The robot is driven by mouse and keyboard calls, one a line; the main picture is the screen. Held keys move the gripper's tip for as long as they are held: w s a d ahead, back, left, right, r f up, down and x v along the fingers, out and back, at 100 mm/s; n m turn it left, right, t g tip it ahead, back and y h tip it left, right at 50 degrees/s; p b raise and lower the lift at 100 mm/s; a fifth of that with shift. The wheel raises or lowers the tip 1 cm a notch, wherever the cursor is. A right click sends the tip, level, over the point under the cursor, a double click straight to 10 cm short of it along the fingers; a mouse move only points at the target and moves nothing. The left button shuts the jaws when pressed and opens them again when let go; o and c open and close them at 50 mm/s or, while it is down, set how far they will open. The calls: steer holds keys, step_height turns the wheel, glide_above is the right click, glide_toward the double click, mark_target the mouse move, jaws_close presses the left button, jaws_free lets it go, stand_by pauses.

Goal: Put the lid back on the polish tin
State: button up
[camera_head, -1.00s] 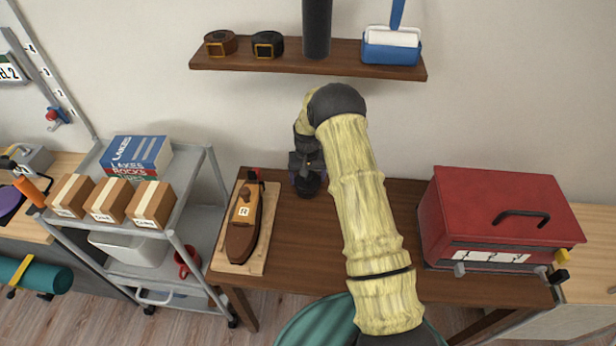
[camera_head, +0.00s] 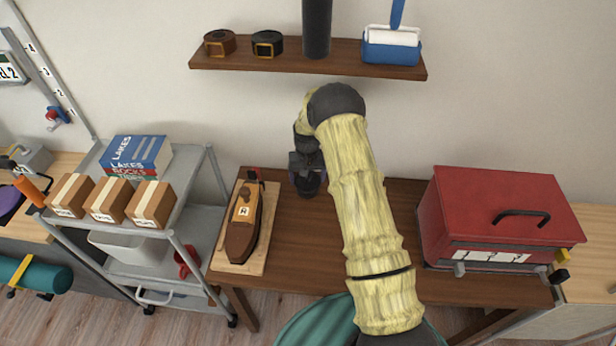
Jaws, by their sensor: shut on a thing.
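My gripper (camera_head: 307,178) is at the back of the brown wooden table (camera_head: 310,240), just right of the model boat. It points down and is shut on a dark round thing (camera_head: 308,187), which looks like the lid or the tin. I cannot tell which, because the fingers and my arm hide much of it. No separate tin or lid can be made out on the table. My arm covers the middle of the table.
A wooden model boat (camera_head: 242,228) lies on a board at the table's left. A red toolbox (camera_head: 495,220) stands at the right. A shelf (camera_head: 215,60) with belts and a paint roller hangs above. A grey cart (camera_head: 205,240) with boxes stands left.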

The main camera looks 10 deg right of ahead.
steer(key=shift+f, duration=0.1)
stand_by(0.7)
steer(key=o, duration=0.9)
steer(key=shift+r+p, duration=2.1)
steer(key=shift+r, duration=1.45)
jaws_close()
